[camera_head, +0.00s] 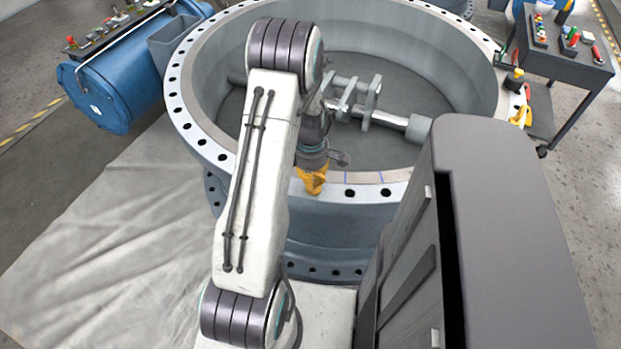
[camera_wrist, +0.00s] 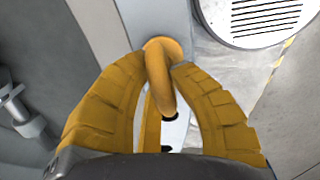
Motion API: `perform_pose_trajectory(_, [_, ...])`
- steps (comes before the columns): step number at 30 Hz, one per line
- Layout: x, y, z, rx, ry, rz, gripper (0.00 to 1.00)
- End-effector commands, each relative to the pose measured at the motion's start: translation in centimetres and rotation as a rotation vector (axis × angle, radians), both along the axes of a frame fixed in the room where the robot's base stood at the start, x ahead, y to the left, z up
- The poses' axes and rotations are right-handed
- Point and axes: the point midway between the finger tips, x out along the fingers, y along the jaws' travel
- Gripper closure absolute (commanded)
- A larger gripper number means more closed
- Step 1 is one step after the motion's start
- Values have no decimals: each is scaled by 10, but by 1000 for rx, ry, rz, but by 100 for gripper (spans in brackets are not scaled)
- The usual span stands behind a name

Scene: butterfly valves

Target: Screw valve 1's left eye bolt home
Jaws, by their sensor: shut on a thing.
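The large grey valve body (camera_head: 340,224) stands in the middle of the head view, with a flange ring around its open top. My gripper (camera_head: 313,184) is at the near rim of this flange, its yellow fingers pointing down. In the wrist view my gripper (camera_wrist: 169,80) has its two yellow fingers closed in on either side of a yellow eye bolt (camera_wrist: 160,75). The eye bolt's ring stands between the fingers over the grey rim (camera_wrist: 158,18). Its threaded shank is hidden, so I cannot tell how deep it sits. In the head view my fingers hide the eye bolt.
Inside the valve lies a shaft with grey brackets (camera_head: 352,98). A dark tool cart (camera_head: 560,65) stands at the upper right, near a yellow eye bolt (camera_head: 521,117) on the far right rim. Empty holes run along the flange.

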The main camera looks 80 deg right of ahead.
Motion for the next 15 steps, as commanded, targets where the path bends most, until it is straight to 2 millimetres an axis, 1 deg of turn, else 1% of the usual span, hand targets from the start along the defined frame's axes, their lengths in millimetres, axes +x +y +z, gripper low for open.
perform_pose_trajectory(8, [0,-1,-1,0,0,-59,100])
perform_pose_trajectory(15, [-1,-2,-2,-1,0,-230,100])
